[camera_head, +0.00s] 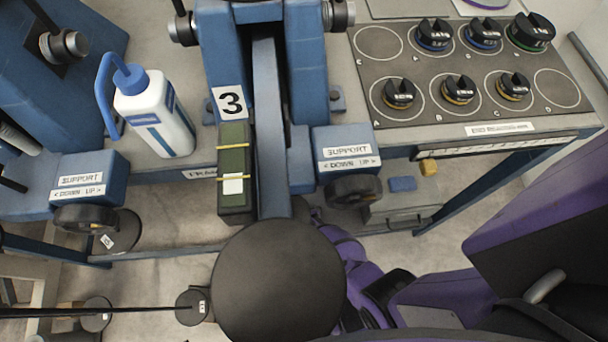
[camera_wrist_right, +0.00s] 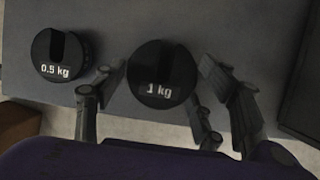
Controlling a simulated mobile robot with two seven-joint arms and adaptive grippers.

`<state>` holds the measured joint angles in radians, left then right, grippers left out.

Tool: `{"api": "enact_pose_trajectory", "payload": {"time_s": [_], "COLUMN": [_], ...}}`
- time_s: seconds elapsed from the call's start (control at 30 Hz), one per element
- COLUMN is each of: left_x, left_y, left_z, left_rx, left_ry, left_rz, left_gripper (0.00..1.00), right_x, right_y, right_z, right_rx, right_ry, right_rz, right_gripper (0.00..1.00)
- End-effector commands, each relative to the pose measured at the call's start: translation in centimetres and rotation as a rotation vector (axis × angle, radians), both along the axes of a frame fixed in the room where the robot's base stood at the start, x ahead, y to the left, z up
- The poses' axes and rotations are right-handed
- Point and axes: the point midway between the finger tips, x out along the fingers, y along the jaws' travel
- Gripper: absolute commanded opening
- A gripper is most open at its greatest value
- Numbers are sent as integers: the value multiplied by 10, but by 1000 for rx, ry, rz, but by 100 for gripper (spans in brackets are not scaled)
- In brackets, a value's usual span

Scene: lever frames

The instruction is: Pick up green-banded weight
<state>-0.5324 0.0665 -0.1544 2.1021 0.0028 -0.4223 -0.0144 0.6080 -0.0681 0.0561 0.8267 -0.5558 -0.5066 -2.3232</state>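The green-banded weight (camera_head: 531,32) is a black knobbed disc with a green rim. It stands at the right end of the back row on a grey board (camera_head: 408,69) in the head view. In the right wrist view my right gripper (camera_wrist_right: 165,90) is open, its dark fingers apart on both sides of a black 1 kg weight (camera_wrist_right: 163,74). A black 0.5 kg weight (camera_wrist_right: 62,54) stands to its left. No coloured band shows on either there, so I cannot tell which these are. The right fingers are not visible in the head view. My left gripper is not in view.
Blue-banded weights (camera_head: 435,35) and yellow-banded weights (camera_head: 459,89) share the board, with two bare circles. A blue lever stand (camera_head: 225,50), a white bottle (camera_head: 155,115) and a large black disc (camera_head: 280,280) occupy the left and middle.

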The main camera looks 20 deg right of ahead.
Motion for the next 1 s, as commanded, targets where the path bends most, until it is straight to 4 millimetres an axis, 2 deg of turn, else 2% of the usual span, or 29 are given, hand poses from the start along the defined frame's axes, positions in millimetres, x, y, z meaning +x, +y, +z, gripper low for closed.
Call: {"api": "enact_pose_trajectory", "payload": {"time_s": [0.03,0.4,0.6,0.73,0.87,1.0], "left_x": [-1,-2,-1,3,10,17], "left_y": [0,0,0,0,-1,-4], "left_z": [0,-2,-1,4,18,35], "left_rx": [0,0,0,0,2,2], "left_ry": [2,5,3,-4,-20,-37], "left_rz": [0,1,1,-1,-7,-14], "left_gripper": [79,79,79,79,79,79], "right_x": [0,2,2,3,4,5], "right_y": [0,1,1,1,0,0], "right_z": [0,1,2,10,30,57], "right_rx": [0,2,2,1,0,0], "right_ry": [0,-5,-5,-6,-8,-11], "right_rz": [0,1,1,2,2,2], "right_gripper": [53,6,6,6,6,6]}}
